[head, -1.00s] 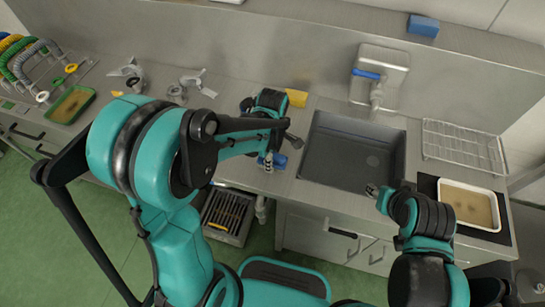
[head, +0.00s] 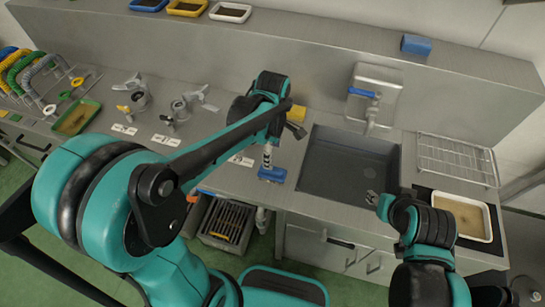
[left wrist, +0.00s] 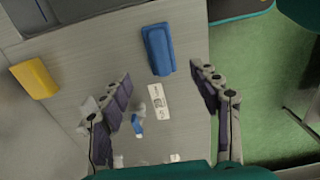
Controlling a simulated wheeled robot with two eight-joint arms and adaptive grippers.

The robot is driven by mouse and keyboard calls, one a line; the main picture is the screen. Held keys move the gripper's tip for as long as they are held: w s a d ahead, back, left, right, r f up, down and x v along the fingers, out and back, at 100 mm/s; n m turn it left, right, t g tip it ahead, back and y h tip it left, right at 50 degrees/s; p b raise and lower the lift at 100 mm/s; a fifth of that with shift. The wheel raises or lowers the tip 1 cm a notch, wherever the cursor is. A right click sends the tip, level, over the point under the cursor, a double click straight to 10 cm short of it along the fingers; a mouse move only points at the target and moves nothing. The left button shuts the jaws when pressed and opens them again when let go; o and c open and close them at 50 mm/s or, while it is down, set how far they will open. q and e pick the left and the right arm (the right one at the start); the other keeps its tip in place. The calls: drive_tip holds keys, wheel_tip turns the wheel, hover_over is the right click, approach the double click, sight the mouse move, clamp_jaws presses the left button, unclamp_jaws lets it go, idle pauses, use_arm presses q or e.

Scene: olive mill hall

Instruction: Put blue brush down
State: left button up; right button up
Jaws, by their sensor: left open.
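The blue brush (head: 272,174) lies on the steel counter near its front edge, left of the sink. In the left wrist view the brush (left wrist: 158,50) lies flat beyond my fingertips, with bare counter around it. My left gripper (head: 267,156) is just above the brush. In the left wrist view the gripper (left wrist: 161,76) has its fingers wide apart and nothing between them, and the brush appears clear of both. My right gripper (head: 372,198) is over the sink's front right corner, too small to read its fingers.
A yellow block (left wrist: 34,78) lies on the counter, partly behind my left arm in the head view. A white label (left wrist: 159,102) lies near the brush. The sink (head: 345,178) is to the right, then a wire rack (head: 455,158) and a white tray (head: 478,208).

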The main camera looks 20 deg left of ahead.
use_arm(q)
drive_tip(key=s+a+r+m+t, duration=0.2)
drive_tip(key=s+m, duration=0.3)
drive_tip(key=m, duration=0.3)
drive_tip(key=s+a+r+m+t, duration=0.2)
drive_tip(key=s+r+m+t, duration=0.2)
drive_tip(key=m, duration=0.5)
drive_tip(key=shift+s+a+m+t, duration=0.3)
drive_tip(key=shift+s+a+t, duration=0.05)
drive_tip(key=shift+s+t, duration=0.3)
wheel_tip(320, 180, down, 3)
drive_tip(key=b, duration=0.3)
drive_tip(key=shift+f, duration=0.1)
drive_tip(key=shift+o, duration=0.5)
